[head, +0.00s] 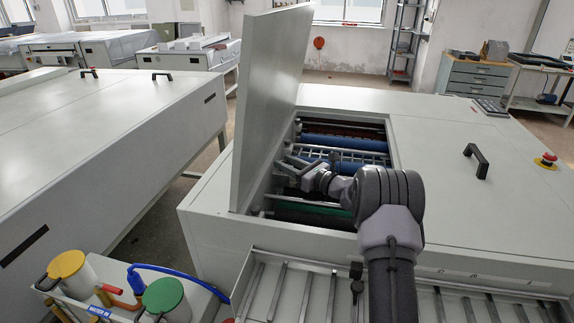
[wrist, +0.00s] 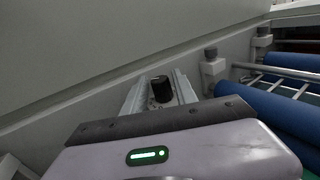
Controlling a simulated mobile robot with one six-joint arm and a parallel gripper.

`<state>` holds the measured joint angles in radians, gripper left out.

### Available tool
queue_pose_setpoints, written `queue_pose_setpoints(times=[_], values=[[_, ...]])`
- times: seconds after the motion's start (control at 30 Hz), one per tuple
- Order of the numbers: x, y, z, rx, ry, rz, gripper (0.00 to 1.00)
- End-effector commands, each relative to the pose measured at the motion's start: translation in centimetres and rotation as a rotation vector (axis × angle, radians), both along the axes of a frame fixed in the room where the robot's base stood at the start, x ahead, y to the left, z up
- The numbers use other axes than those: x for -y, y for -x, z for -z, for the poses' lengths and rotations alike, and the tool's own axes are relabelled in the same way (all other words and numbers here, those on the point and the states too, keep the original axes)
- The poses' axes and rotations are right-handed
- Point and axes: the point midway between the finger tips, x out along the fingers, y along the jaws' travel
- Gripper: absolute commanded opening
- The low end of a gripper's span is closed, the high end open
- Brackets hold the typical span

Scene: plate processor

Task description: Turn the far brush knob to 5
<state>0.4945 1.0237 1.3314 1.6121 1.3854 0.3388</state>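A black round knob (wrist: 160,88) stands on a small pale dial plate in the wrist view, near the grey inner wall of the machine. Its dial marks are too small to read. My gripper (wrist: 160,92) is open, with one metal finger on each side of the knob and a narrow gap showing beside it. I cannot tell whether the fingers touch it. In the head view my gripper (head: 288,165) reaches into the open machine bay by the raised lid; the knob cannot be made out there.
The raised lid (head: 270,95) stands close left of my gripper. A green roller (head: 305,217) lies at the bay's near side.

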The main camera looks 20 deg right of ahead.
Motion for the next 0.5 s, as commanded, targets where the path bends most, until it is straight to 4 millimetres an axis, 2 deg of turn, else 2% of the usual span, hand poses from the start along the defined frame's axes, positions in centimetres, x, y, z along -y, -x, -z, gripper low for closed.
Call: queue_pose_setpoints(times=[0.03, 0.2, 0.37, 0.5], values=[[0.01, 0.01, -0.01, 0.000, 0.000, 0.000, 0.32], [0.01, 0.03, 0.00, 0.000, 0.000, 0.000, 0.00], [-0.06, 0.02, -0.02, 0.000, -0.001, 0.008, 0.00], [-0.45, 0.08, -0.14, 0.001, -0.004, 0.118, 0.00]])
